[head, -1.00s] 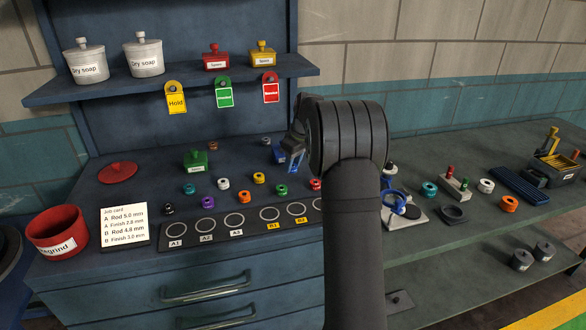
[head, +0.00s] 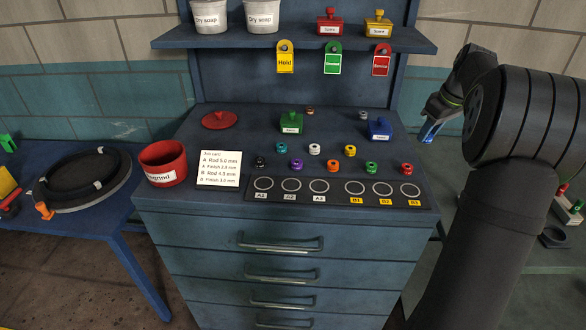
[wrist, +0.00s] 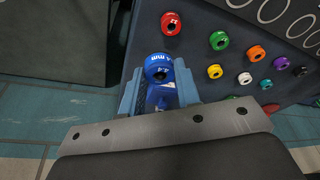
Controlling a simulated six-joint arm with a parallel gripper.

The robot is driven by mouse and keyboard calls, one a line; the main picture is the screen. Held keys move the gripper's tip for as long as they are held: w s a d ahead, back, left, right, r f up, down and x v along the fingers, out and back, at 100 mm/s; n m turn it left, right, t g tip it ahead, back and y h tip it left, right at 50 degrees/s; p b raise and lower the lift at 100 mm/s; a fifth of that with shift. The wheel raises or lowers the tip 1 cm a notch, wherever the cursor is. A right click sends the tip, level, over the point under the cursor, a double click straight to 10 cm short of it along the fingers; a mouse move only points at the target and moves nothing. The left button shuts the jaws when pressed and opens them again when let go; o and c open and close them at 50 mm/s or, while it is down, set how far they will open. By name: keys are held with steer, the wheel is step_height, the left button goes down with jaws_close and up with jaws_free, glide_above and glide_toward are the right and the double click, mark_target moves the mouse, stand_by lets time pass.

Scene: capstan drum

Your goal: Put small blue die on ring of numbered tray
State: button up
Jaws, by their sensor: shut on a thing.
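The small blue die (wrist: 158,68), a short round piece with a hole and white marking, is between the jaws of my gripper (wrist: 160,95) in the wrist view. My gripper is shut on it. In the head view my gripper (head: 428,132) is raised off the right side of the blue cabinet; the die cannot be made out there. The numbered tray (head: 337,187) is a dark strip along the cabinet top's front edge, with white rings labelled A1 to A3 and B1 to B3. All its rings look empty. Part of it shows in the wrist view (wrist: 240,14).
Several coloured dies stand behind the tray, including a red die (head: 407,168) and a green die (head: 371,167). A blue lidded box (head: 380,128), green lidded box (head: 290,123), red bowl (head: 163,163) and job card (head: 219,169) stand around them. The shelf (head: 300,40) overhangs the back.

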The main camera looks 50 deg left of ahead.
steer(key=s+a+r+n, duration=0.1)
steer(key=s+a, duration=0.5)
steer(key=s, duration=0.2)
steer(key=s+a+n, duration=0.1)
steer(key=s+a, duration=0.4)
steer(key=s, duration=0.3)
steer(key=n+g, duration=0.1)
steer(key=n, duration=0.1)
glide_toward(262, 182)
steer(key=shift+w+a+f, duration=0.15)
steer(key=shift+a+f, duration=0.4)
steer(key=shift+f, duration=0.15)
steer(key=shift+s+a+f, duration=0.25)
steer(key=shift+a+f, duration=0.05)
steer(key=shift+f, duration=1.9)
steer(key=shift+f, duration=0.15)
steer(key=o, duration=1.1)
steer(key=shift+c, duration=0.2)
